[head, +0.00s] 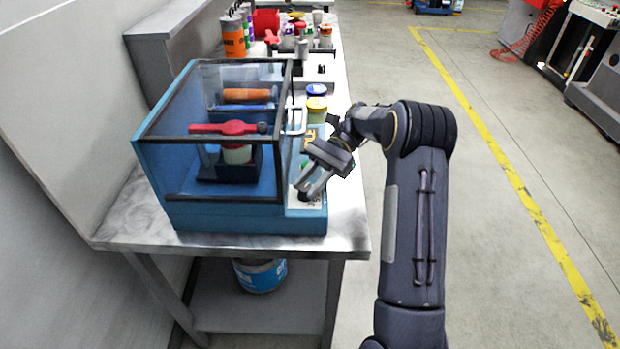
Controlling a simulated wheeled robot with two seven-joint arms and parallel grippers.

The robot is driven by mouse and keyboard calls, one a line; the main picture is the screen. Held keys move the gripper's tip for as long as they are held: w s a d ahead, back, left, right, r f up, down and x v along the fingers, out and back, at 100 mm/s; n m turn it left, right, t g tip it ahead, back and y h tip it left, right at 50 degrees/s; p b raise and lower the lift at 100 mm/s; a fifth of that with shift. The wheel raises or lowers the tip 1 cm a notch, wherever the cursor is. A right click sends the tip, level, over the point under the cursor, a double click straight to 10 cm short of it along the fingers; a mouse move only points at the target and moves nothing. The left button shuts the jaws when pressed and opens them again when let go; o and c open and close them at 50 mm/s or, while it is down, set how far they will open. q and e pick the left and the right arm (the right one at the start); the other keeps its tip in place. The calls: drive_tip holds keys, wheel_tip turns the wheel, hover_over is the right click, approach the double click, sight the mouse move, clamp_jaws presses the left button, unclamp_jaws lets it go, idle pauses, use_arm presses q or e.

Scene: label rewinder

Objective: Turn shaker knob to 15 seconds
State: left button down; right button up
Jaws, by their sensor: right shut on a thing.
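A blue shaker (245,217) with clear walls and dark edge frames stands at the near end of the metal table. Its control panel (319,207) is on the right side, facing up. The knob (305,196) is a small dark shape at the front part of the panel, mostly hidden by my right gripper. My right gripper (307,191) reaches in from the right, points down to the left, and is shut on the knob. The knob's pointer and the seconds marks are too small or covered to read. My left gripper does not show.
Inside the shaker are a red clamp (228,128) and an orange-handled clamp (246,95). More containers crowd the table's far end. A bucket (260,276) sits on the lower shelf.

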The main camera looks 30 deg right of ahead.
sight(306, 186)
drive_tip(key=shift+f, duration=0.15)
drive_tip(key=o, duration=0.7)
drive_tip(key=shift+w+d, duration=0.1)
drive_tip(key=shift+d, duration=0.15)
drive_tip(key=shift+w+d+r+p, duration=0.2)
drive_tip(key=shift+d+r, duration=0.25)
drive_tip(key=shift+d, duration=0.1)
drive_tip(key=shift+w+d+r+p, duration=0.15)
drive_tip(key=shift+d+r, duration=0.3)
drive_tip(key=shift+d, duration=0.1)
drive_tip(key=p+v, duration=0.3)
drive_tip(key=p, duration=0.1)
drive_tip(key=shift+d+r+p, duration=0.1)
drive_tip(key=shift+d+p, duration=0.1)
drive_tip(key=shift+p, duration=0.15)
drive_tip(key=shift+w+d+p, duration=0.2)
drive_tip(key=shift+d+p, duration=0.35)
